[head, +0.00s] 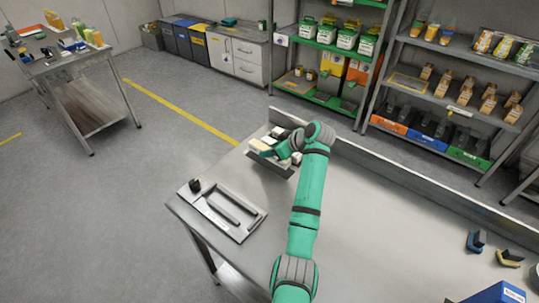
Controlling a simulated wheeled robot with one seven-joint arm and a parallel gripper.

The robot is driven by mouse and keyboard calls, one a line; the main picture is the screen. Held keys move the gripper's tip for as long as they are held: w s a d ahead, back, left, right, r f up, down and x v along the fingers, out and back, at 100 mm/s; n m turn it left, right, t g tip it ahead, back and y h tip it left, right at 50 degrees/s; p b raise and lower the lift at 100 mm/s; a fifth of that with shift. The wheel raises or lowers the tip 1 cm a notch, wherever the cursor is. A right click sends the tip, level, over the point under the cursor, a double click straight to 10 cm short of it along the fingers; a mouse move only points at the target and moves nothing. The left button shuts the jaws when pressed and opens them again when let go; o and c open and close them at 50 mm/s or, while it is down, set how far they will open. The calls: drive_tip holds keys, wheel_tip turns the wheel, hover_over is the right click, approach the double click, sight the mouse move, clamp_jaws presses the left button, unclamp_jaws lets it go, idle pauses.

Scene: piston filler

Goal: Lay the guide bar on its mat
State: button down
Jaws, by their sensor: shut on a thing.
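My green arm reaches across the steel table, and my gripper (277,150) is at the far left corner, above a group of small parts. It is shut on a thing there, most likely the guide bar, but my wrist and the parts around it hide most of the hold. A long, dark grey piece (270,165) shows just in front of the fingers; I cannot tell whether it is the bar or a tray edge.
A small dark block (195,185) stands at the mat's far left corner. A raised rim (400,178) runs along the back.

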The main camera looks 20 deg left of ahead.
sight(289, 160)
drive_tip(key=shift+w+f, duration=0.2)
drive_tip(key=shift+f, duration=0.1)
drive_tip(key=shift+w+f, duration=0.25)
drive_tip(key=shift+f, duration=1)
drive_tip(key=shift+s+a+f, duration=0.15)
drive_tip(key=shift+f, duration=0.15)
drive_tip(key=shift+f, duration=0.1)
drive_tip(key=c, duration=1.4)
unclamp_jaws()
drive_tip(key=shift+f, duration=0.1)
drive_tip(key=v, duration=1.2)
